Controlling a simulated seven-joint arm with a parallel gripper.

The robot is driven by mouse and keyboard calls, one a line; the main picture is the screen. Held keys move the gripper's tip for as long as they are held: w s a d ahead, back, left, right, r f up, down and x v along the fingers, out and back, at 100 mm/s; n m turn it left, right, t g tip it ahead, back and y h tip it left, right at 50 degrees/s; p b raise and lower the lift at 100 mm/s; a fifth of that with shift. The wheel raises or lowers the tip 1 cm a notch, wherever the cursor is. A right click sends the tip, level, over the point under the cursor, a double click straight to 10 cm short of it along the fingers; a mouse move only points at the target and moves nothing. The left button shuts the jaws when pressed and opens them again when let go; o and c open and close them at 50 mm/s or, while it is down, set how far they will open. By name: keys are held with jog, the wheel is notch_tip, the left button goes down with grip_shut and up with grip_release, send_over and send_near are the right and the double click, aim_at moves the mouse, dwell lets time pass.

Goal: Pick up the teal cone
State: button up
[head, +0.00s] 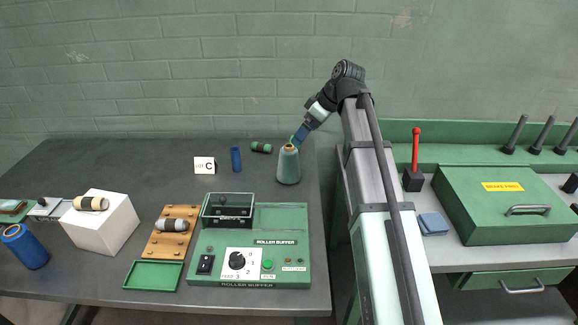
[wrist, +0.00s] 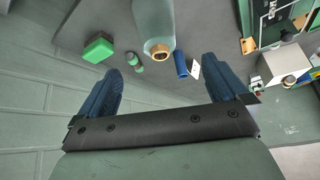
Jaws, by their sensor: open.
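The teal cone (head: 289,168) stands upright near the right end of the dark table, with an orange-brown tip at its top. In the wrist view the cone (wrist: 153,20) shows at the top middle, its tip pointing toward my gripper. My gripper (head: 298,138) is just above and slightly right of the cone's top in the head view. In the wrist view my gripper's two blue fingers (wrist: 162,66) are spread wide, with the tip between and a little beyond them. Nothing is held. Whether a finger touches the cone cannot be told.
A blue cylinder (head: 235,160), a dark green-ended roller (head: 261,147) and a "C" card (head: 204,165) stand near the cone. A green block (wrist: 98,48) shows in the wrist view. The green roller buffer (head: 222,269) lies in front. A wall is behind.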

aim_at(286, 157)
jog(key=shift+n, duration=0.6)
jog(key=x, duration=1.3)
jog(key=shift+w+f, duration=0.25)
jog(key=shift+f, duration=0.2)
jog(key=c, duration=1.2)
